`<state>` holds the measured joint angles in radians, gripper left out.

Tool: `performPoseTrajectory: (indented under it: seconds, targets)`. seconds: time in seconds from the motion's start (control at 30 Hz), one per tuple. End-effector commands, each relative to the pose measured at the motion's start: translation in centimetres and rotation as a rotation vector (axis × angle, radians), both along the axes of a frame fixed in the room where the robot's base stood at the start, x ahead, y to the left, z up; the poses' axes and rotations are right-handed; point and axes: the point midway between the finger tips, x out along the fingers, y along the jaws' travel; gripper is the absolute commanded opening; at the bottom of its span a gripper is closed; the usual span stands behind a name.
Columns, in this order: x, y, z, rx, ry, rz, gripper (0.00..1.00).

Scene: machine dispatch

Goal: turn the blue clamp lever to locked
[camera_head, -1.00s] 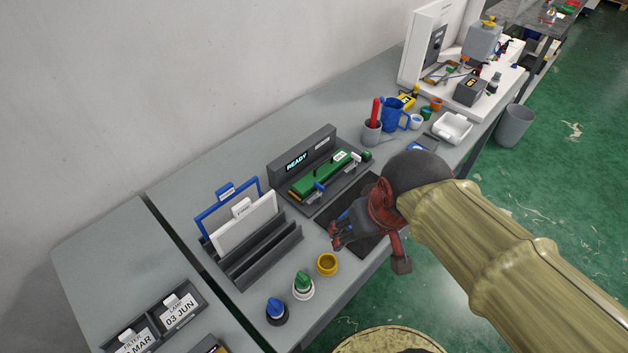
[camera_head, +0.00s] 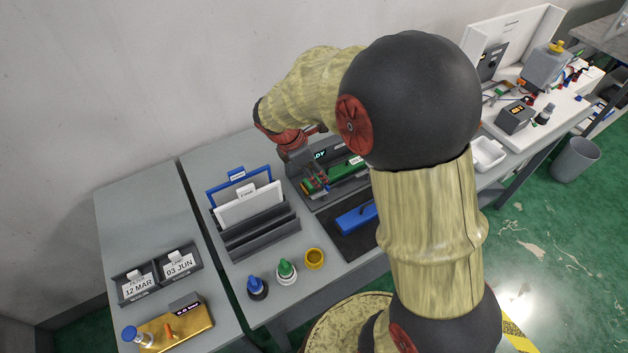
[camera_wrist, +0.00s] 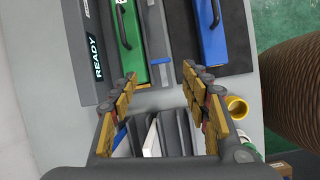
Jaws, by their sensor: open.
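The fixture with the READY display (camera_head: 320,154) holds a long green block with a black handle (camera_wrist: 126,30). The blue clamp lever (camera_wrist: 160,61) shows in the wrist view as a small blue piece beside the green block's near end. In the head view my arm and gripper hide the lever, so its angle is hard to tell. My gripper (camera_wrist: 160,75) is open and empty above the near end of the fixture. The lever appears between the two fingertips in the wrist view, apart from both.
A blue block with a black handle (camera_wrist: 211,30) lies on the dark mat (camera_head: 345,243) right of the fixture. A file rack (camera_head: 262,240) stands close to the left. A yellow ring (camera_head: 314,258), green knob (camera_head: 287,270) and blue knob (camera_head: 257,286) stand near the front edge.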

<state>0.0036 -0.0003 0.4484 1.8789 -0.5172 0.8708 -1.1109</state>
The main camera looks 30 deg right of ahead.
Motion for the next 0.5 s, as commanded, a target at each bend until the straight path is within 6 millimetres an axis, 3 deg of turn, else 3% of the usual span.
performPoseTrajectory:
  seconds: [0.27, 0.5]
  targets:
    - [0.0, -0.3, -0.4, -0.008, 0.057, 0.140, 0.47]
    - [0.0, -1.6, -3.6, -0.007, 0.058, 0.139, 0.47]
